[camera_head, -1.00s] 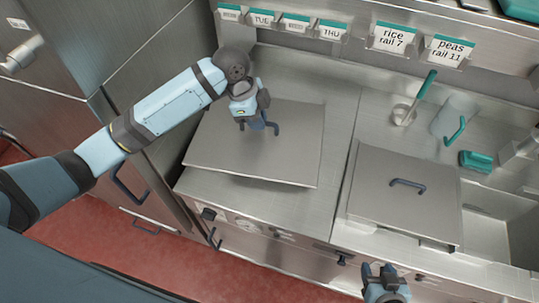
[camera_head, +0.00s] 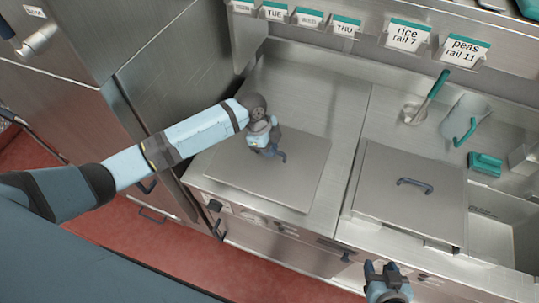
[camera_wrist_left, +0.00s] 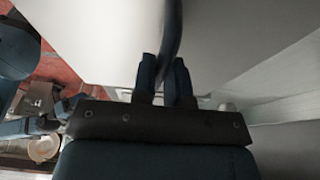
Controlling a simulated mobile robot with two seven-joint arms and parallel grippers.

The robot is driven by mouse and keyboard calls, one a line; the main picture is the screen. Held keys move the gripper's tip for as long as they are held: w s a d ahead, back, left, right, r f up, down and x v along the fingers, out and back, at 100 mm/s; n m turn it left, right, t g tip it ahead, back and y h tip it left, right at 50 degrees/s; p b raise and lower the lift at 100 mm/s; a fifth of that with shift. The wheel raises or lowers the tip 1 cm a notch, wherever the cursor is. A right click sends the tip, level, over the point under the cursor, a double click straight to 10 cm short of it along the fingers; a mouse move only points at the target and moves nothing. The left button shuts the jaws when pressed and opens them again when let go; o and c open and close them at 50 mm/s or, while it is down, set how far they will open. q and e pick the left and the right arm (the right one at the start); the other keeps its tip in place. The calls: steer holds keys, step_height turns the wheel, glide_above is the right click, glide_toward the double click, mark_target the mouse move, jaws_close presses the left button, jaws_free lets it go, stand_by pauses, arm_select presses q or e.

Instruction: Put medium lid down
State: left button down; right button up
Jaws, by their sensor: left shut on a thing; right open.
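A flat, square grey lid (camera_head: 300,178) lies level over the left part of the steel counter in the head view. My left gripper (camera_head: 272,154) is above its middle, shut on the lid's dark bar handle. In the left wrist view the handle (camera_wrist_left: 172,32) runs between the two fingers (camera_wrist_left: 163,82), with the pale lid (camera_wrist_left: 95,35) beyond. The lid is very low over the counter; I cannot tell whether it touches. My right gripper (camera_head: 381,268) is open and empty at the bottom of the head view, in front of the counter.
A second square lid (camera_head: 400,215) with a dark handle covers the right section. Labels line the back rail. Bare counter (camera_head: 310,85) lies behind the held lid.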

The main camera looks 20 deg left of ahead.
arm_select(q)
steer(key=shift+f, duration=2.15)
steer(key=c, duration=1.6)
jaws_free()
steer(key=shift+f, duration=0.15)
steer(key=o, duration=0.5)
steer(key=shift+c, duration=0.2)
